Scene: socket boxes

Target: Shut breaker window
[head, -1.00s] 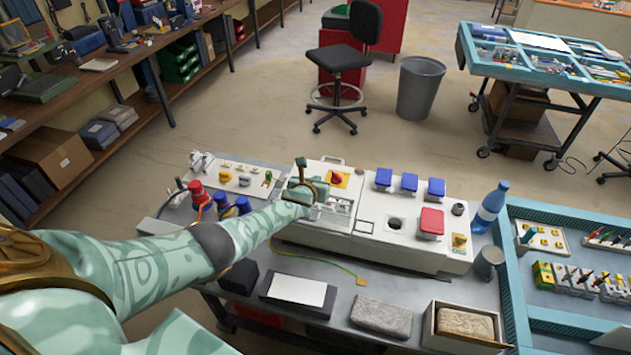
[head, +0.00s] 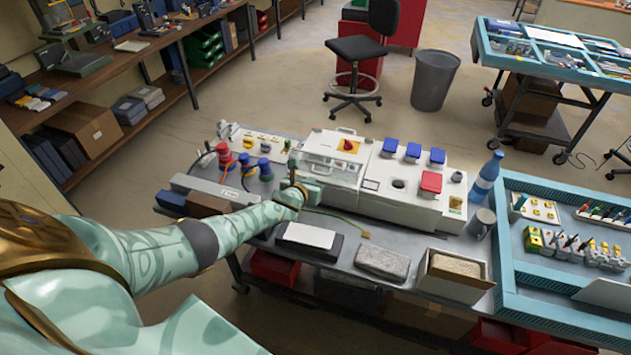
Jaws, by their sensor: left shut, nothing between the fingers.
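The breaker window (head: 328,173) is a clear panel on the front of the white socket box (head: 372,187), below a red and yellow rotary switch (head: 348,146). It seems to lie over the breaker compartment, but I cannot tell whether it is fully flush. My left gripper (head: 292,165) is shut and empty, with its fingers pointing up just left of the window's left edge. I cannot tell whether it touches the box. My right gripper is out of view.
Blue-capped sockets (head: 413,151) and a red-capped one (head: 431,183) are on the box's right part. Red and blue plugs stand behind my arm. A grey brick (head: 383,262), an open box (head: 456,272) and a blue bottle (head: 486,175) are on the bench (head: 345,247).

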